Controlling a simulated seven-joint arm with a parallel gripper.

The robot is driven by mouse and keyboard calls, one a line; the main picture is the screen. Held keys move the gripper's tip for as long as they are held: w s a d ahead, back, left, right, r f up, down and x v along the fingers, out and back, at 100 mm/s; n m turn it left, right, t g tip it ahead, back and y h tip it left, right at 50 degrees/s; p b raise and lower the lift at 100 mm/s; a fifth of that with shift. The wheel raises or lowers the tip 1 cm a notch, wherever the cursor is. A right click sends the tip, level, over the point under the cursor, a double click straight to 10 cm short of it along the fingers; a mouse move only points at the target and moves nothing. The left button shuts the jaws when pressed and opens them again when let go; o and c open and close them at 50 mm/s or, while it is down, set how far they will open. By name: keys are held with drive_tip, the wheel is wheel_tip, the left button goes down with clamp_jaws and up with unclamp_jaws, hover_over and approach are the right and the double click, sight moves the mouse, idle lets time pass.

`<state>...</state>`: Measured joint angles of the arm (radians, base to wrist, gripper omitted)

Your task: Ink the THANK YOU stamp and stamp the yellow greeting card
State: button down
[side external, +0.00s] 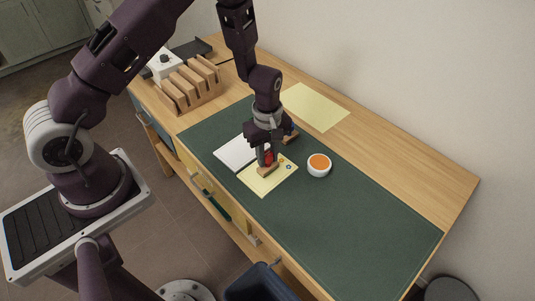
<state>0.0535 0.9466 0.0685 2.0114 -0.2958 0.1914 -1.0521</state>
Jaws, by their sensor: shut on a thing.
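My gripper (266,156) is shut on a stamp with a red handle and a wooden base (267,170). The stamp is upright over the small yellow card (264,188) on the green mat; I cannot tell whether its base touches the card. The card bears small dark marks near its right edge. A second wooden stamp (291,137) with a blue part stands just behind my gripper, partly hidden by it. The lettering on the stamps is too small to read. I cannot make out an ink pad for certain.
A white pad or booklet (234,153) lies left of the card. A white bowl with orange contents (319,165) stands to its right. A yellow sheet (318,107) lies by the wall, and a wooden rack (190,90) stands far left. The green mat's right part is clear.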

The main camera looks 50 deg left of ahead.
drive_tip(key=shift+f, duration=0.35)
idle(0.7)
drive_tip(key=shift+r, duration=3.55)
